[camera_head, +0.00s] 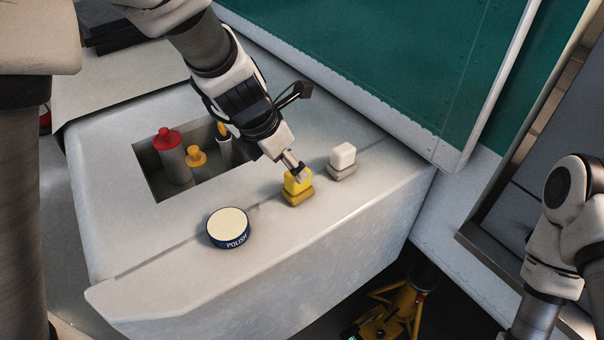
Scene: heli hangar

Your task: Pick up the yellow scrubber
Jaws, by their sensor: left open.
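The yellow scrubber (298,189) stands on the pale grey worktop, near its front right part. It has a yellow upper block and a duller yellow-brown base. My left gripper (297,172) comes down from above and its fingertips are right at the top of the scrubber. The gripper is open, and part of the scrubber's top is hidden behind the fingers. I cannot tell whether the fingers touch it. My right arm shows at the right edge, but its gripper is out of view.
A white scrubber (342,159) stands close to the right of the yellow one. A round polish tin (229,228) lies to the left. A recess in the worktop (185,191) holds a red-capped bottle (169,148), a yellow-capped bottle (196,159) and a brush-like tool. A green-and-white panel (390,62) rises behind.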

